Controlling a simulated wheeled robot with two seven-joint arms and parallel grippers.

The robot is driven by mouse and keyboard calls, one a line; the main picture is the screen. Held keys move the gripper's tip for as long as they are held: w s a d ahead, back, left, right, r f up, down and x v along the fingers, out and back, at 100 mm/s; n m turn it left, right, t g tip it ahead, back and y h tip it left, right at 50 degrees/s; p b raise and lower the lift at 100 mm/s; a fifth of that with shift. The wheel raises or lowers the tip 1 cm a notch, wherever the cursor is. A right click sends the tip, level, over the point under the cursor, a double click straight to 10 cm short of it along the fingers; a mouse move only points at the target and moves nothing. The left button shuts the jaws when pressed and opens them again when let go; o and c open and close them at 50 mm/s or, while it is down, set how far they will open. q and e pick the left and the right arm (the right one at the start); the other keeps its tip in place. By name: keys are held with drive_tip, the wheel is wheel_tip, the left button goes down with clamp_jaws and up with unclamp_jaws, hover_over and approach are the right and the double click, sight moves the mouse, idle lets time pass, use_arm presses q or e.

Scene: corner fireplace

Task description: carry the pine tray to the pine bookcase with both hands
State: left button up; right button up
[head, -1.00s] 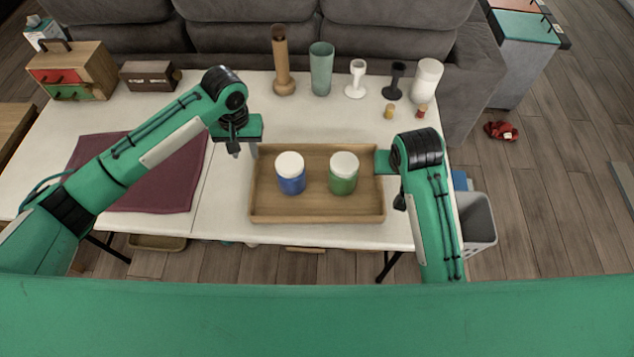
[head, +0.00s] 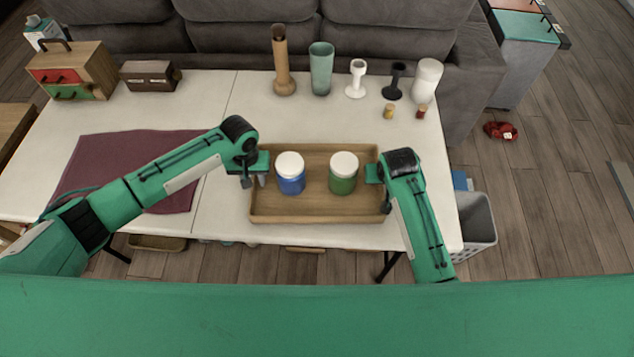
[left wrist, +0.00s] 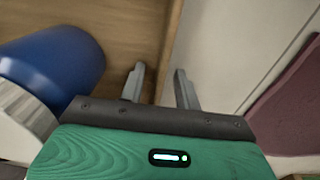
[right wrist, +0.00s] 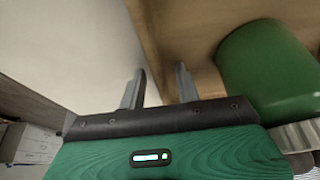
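The pine tray (head: 318,210) lies flat on the white table and carries a blue jar (head: 291,178) and a green jar (head: 343,178), both with white lids. My left gripper (head: 262,180) is at the tray's left wall. In the left wrist view its fingers (left wrist: 159,85) are apart, one on each side of the wall. My right gripper (head: 384,185) is at the tray's right wall. In the right wrist view its fingers (right wrist: 160,82) are also apart, with the wall between them. I cannot make out a pine bookcase in any view.
A purple cloth (head: 120,160) lies left of the tray. Behind it stand a brown vase (head: 283,70), a teal glass (head: 321,70), candle holders and a white cylinder (head: 426,80). A grey sofa (head: 250,35) is behind the table. A white basket (head: 478,220) stands at the right.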

use_arm(q)
drive_tip(key=shift+c, duration=0.4)
use_arm(e)
drive_tip(key=shift+c, duration=0.4)
use_arm(q)
clamp_jaws()
use_arm(e)
clamp_jaws()
use_arm(q)
drive_tip(key=shift+r, duration=0.2)
use_arm(e)
drive_tip(key=shift+r, duration=0.2)
